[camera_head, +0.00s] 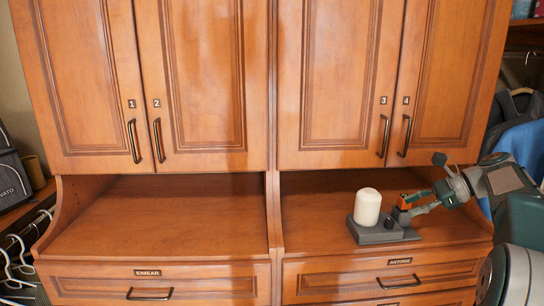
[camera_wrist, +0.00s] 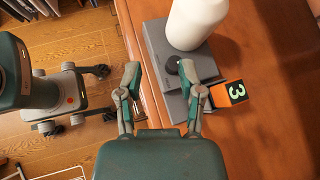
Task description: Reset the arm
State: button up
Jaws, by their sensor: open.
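My gripper (camera_head: 422,202) reaches in from the right over the right-hand shelf. In the wrist view my gripper (camera_wrist: 160,74) is open, with its two fingers spread and nothing held between them. A grey stand (camera_head: 375,236) lies on the shelf near its front; it also shows in the wrist view (camera_wrist: 156,45). A white rounded cylinder (camera_head: 367,208) stands upright on it. A small dark knob (camera_wrist: 173,64) sits on the stand beside the cylinder, just ahead of the fingers. An orange block marked 3 (camera_wrist: 229,94) is close to the right finger; I cannot tell whether they touch.
Shut cabinet doors (camera_head: 202,85) hang above the shelf. A vertical divider (camera_head: 273,215) separates it from the empty left shelf (camera_head: 160,215). Shut drawers (camera_head: 385,277) are below. Hangers (camera_head: 20,260) and a bag (camera_head: 14,170) are at the left, blue clothing (camera_head: 520,145) at the right.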

jog(key=s+a+n+h, duration=0.5)
jog(key=s+a+n, duration=0.3)
jog(key=s+a, duration=0.55)
jog(key=s+a+f+n+t+h, duration=0.1)
jog(key=s+a+f+n+h, duration=0.1)
jog(key=s, duration=0.6)
jog(key=s+a+f+n+h, duration=0.3)
jog(key=s+a+f+n, duration=0.1)
jog(key=s+f+n, duration=0.3)
jog(key=s+n, duration=0.2)
jog(key=shift+a+n+t+h, duration=0.3)
jog(key=shift+a+t, duration=0.1)
jog(key=shift+c, duration=0.2)
